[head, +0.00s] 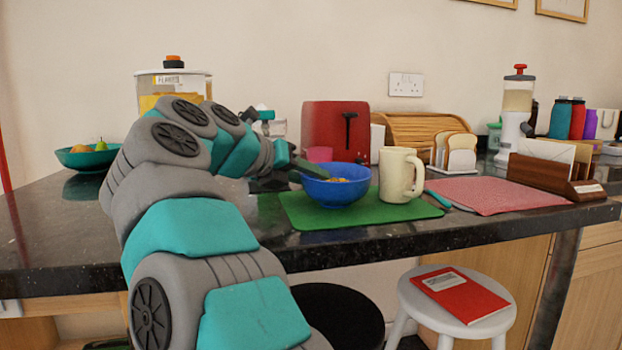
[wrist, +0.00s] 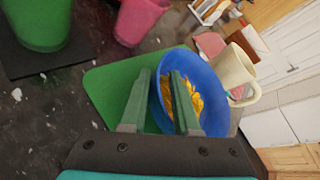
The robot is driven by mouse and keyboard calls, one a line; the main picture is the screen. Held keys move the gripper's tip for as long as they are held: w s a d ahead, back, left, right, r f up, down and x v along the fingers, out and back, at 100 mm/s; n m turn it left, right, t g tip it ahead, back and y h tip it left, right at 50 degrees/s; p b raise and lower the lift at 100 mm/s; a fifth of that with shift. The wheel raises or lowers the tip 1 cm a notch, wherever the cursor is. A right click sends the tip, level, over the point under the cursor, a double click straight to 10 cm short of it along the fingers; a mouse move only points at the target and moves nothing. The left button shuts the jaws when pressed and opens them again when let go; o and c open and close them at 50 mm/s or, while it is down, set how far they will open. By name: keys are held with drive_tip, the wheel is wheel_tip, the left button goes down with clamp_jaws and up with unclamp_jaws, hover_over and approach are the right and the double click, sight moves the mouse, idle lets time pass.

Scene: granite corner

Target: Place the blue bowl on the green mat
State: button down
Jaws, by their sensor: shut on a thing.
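The blue bowl (head: 335,188) holds yellow pieces and is over the green mat (head: 300,214); I cannot tell for sure whether it touches the mat. My gripper (head: 302,168) is shut on the bowl's left rim in the head view. In the wrist view, the two green fingers of my gripper (wrist: 157,95) straddle the wall of the blue bowl (wrist: 215,90), one inside and one outside. The green mat (wrist: 105,85) shows beside and under the bowl there.
A cream mug (head: 400,175) stands close to the right of the bowl. A pink cup (head: 319,154) and a red toaster (head: 336,130) are behind it. A red cloth (head: 490,194) lies to the right. The dark counter (head: 60,235) is clear at the left front.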

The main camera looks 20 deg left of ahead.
drive_tip(key=c, duration=0.6)
unclamp_jaws()
drive_tip(key=p+v, duration=0.1)
drive_tip(key=v, duration=0.9)
drive_tip(key=shift+s+a+r+p, duration=0.2)
drive_tip(key=shift+s+r+p, duration=0.05)
drive_tip(key=shift+p, duration=0.1)
drive_tip(key=shift+s+a+r, duration=0.1)
drive_tip(key=shift+s+a, duration=0.15)
drive_tip(key=shift+s, duration=0.35)
